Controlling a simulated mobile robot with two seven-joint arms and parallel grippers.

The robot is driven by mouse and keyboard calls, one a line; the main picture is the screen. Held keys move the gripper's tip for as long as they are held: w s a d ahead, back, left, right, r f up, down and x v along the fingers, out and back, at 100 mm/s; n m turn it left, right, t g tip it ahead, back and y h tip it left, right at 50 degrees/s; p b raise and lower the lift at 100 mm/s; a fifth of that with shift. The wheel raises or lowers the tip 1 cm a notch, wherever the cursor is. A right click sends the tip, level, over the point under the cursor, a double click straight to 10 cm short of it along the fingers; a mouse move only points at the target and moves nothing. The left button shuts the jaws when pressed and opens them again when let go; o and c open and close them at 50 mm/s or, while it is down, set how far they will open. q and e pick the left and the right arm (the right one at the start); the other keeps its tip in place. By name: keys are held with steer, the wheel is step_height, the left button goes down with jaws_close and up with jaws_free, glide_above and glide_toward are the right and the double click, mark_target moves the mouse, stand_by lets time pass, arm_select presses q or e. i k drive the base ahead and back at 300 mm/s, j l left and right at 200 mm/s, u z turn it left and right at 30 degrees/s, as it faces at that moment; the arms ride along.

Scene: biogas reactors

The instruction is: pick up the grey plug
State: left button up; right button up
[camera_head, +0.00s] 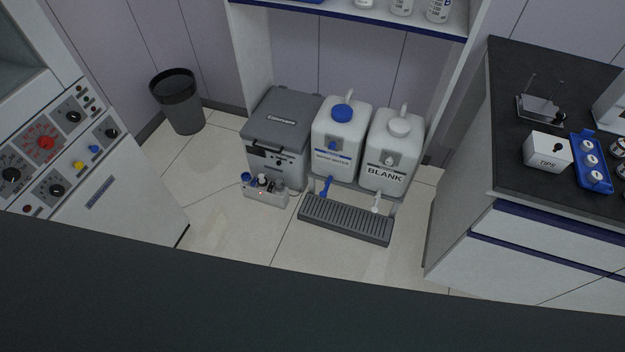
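I cannot pick out a grey plug with certainty. A small white caddy (265,199) stands on the floor in front of the grey box. It holds a blue-topped item (246,178), a white item with a dark top (263,181) and a grey item (280,188) at its right end. The grey item may be the plug, but it is too small to tell. Neither of my grippers is in view.
A grey lidded box (280,120) and two white canisters, blue-capped (339,140) and BLANK (388,150), stand behind a grey drip tray (346,220). A control cabinet (120,200) is left, a dark-topped counter (530,80) right. A dark surface (300,300) fills the bottom.

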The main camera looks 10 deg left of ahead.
mark_target(279, 186)
steer(key=i+j+z, duration=0.65)
steer(key=i+j, duration=0.15)
steer(key=j, duration=0.15)
steer(key=i+j, duration=0.15)
steer(key=j, duration=0.15)
steer(key=i+j+z, duration=0.1)
steer(key=j, duration=0.25)
steer(key=i+j, duration=0.25)
